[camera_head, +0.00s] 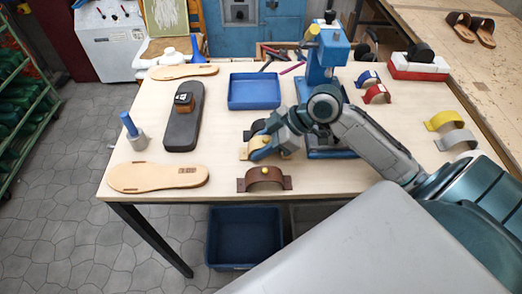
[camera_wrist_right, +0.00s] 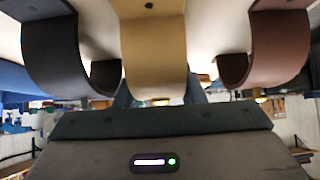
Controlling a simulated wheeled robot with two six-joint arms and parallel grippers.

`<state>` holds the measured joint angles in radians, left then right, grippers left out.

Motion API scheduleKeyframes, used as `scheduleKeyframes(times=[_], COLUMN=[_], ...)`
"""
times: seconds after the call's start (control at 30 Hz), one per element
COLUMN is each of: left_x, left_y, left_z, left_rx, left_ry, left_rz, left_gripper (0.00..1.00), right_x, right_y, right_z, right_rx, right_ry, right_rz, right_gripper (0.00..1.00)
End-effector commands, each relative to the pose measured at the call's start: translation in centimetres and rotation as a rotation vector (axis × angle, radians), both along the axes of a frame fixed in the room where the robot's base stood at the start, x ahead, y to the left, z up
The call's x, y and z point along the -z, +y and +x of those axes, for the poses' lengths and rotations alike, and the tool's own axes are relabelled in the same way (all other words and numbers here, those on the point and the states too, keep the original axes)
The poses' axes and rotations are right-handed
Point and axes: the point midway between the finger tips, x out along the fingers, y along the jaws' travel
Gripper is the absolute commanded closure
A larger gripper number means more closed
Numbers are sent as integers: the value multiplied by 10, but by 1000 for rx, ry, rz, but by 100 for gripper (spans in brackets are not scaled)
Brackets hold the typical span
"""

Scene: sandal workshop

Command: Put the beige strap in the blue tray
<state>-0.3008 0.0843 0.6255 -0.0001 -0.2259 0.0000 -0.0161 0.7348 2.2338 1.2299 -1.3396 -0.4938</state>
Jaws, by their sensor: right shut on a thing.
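The beige strap (camera_head: 246,154) stands as an arch on the table between a black and a brown strap. My right gripper (camera_head: 263,149) is down at it and shut on it, hiding part of it. In the right wrist view the beige strap (camera_wrist_right: 152,45) fills the middle, upside down, between the gripper's fingers. The strap appears to be still at table level. The blue tray (camera_head: 254,92) lies behind the straps, empty. My left gripper is not in view.
The black strap (camera_head: 254,129) is just behind and the brown strap (camera_head: 264,177) just in front. A blue press (camera_head: 327,55) stands right of the tray. A dark sole (camera_head: 183,125) lies to the left. Blue and red straps (camera_head: 376,93) lie right of the press.

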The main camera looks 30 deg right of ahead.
Motion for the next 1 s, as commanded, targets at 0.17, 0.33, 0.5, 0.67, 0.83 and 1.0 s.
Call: scheduleKeyframes(times=[0.17,0.33,0.5,0.67,0.83,1.0], left_x=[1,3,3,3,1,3], left_y=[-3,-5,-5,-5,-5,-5], left_z=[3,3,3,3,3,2], left_rx=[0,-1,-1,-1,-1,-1], left_ry=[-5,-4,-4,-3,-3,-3], left_rz=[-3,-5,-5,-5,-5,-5], left_gripper=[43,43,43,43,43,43], right_x=[2,4,5,5,0,-6], right_y=[0,0,0,0,-1,-8], right_z=[0,0,0,0,0,-4], right_rx=[-1,0,-1,-1,-1,-2], right_ry=[-1,0,-1,-1,-1,-2], right_rz=[0,0,0,0,-2,-6], right_gripper=[86,86,55,55,55,55])
